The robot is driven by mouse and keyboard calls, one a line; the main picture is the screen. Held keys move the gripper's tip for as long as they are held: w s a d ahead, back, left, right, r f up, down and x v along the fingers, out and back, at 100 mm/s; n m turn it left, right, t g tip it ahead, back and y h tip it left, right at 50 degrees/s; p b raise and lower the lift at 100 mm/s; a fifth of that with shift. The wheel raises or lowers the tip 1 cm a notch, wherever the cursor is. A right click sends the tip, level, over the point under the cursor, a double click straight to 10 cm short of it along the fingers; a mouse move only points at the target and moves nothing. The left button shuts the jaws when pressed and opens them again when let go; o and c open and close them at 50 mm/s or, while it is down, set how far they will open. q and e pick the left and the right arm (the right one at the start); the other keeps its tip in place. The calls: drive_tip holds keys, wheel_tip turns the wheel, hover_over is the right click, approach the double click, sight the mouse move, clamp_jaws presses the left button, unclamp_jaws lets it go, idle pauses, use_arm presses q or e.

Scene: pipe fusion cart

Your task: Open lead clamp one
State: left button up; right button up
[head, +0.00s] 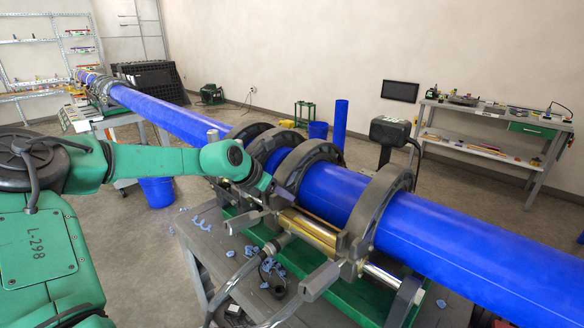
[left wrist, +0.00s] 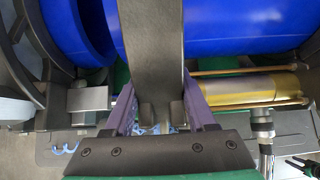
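A blue pipe (head: 335,190) runs through several dark grey ring clamps on the cart. One clamp ring (head: 312,160) is near the middle and another (head: 375,210) is nearer to me on the right; which is lead clamp one is not marked. My left gripper (head: 272,192) is at the near lower side of the middle ring. In the left wrist view, its purple fingers (left wrist: 158,98) stand apart on either side of a dark clamp band (left wrist: 152,45). Contact cannot be told. A grey clamp lever (head: 318,281) sticks out below the right ring. My right gripper is not in view.
A brass-coloured cylinder (head: 308,230) lies beside the gripper below the pipe; it also shows in the left wrist view (left wrist: 245,90). Dark hoses (head: 240,282) and blue shavings (head: 270,265) are on the cart's near side. A workbench (head: 490,125) stands far right.

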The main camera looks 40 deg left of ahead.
sight(285, 174)
use_arm(q)
drive_tip(key=shift+w+r+p, duration=0.2)
drive_tip(key=shift+r+p, duration=0.25)
drive_tip(key=shift+r, duration=0.4)
drive_tip(key=shift+w+r+p, duration=0.15)
drive_tip(key=shift+r+p, duration=0.3)
drive_tip(key=shift+r, duration=0.35)
drive_tip(key=shift+w+r+p, duration=0.2)
drive_tip(key=shift+r+p, duration=0.25)
drive_tip(key=shift+r, duration=0.6)
drive_tip(key=r+p, duration=0.1)
drive_tip(key=r, duration=0.1)
drive_tip(key=w+r+p, duration=0.1)
drive_tip(key=r, duration=0.1)
drive_tip(key=shift+w+p, duration=0.2)
drive_tip(key=shift+p, duration=0.1)
drive_tip(key=shift+w+r, duration=0.1)
